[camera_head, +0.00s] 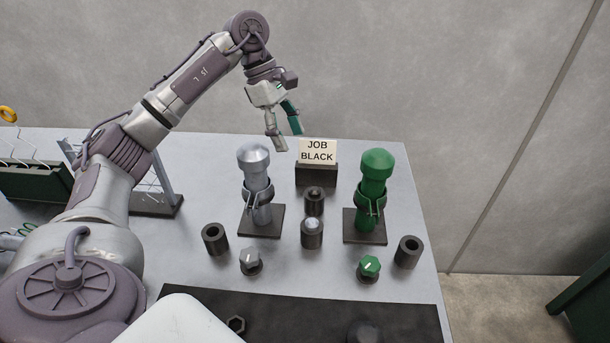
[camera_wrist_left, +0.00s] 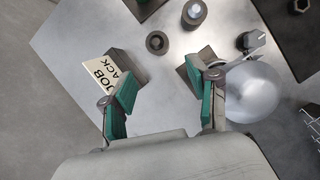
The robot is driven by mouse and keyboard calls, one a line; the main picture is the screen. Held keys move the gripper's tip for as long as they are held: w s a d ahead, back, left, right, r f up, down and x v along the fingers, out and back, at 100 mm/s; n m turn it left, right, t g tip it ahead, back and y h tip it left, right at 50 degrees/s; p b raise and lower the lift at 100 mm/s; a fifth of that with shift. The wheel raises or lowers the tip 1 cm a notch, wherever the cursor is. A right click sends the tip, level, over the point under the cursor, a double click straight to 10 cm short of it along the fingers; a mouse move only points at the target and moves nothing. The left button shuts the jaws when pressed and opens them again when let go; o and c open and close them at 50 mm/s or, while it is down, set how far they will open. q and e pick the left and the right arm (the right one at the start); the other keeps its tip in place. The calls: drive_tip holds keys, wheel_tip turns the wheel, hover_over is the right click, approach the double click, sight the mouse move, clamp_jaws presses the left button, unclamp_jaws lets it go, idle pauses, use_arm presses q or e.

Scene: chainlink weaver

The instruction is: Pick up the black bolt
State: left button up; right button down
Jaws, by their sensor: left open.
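A black bolt (camera_head: 314,190) appears to stand in a dark round holder (camera_head: 314,205) just in front of the JOB BLACK sign (camera_head: 317,152); only its dark top shows. In the left wrist view the same holder with the dark top (camera_wrist_left: 157,42) lies beyond the fingertips. My left gripper (camera_head: 284,135) is open and empty, raised above the back edge of the table, left of the sign and behind the silver post. In the wrist view its fingers (camera_wrist_left: 157,78) spread apart with green pads, touching nothing. My right gripper is not in view.
A silver domed post (camera_head: 254,160) and a green domed post (camera_head: 376,165) flank the holder. A silver-topped bolt (camera_head: 312,222) stands in a holder in front. Empty holders (camera_head: 215,239) (camera_head: 408,251), a grey knob (camera_head: 250,260) and a green knob (camera_head: 369,267) stand nearer. A dark mat (camera_head: 290,312) lies in front.

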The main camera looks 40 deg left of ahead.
use_arm(q)
drive_tip(key=p, duration=0.1)
approach(314, 188)
drive_tip(key=x, duration=0.3)
drive_tip(key=p+x, duration=0.1)
drive_tip(key=x, duration=0.3)
drive_tip(key=shift+s+d+p, duration=0.1)
drive_tip(key=shift+d+p, duration=0.1)
drive_tip(key=shift+p, duration=0.2)
drive_tip(key=shift+d+f, duration=0.15)
drive_tip(key=shift+f, duration=0.4)
drive_tip(key=c, duration=1)
clamp_jaws()
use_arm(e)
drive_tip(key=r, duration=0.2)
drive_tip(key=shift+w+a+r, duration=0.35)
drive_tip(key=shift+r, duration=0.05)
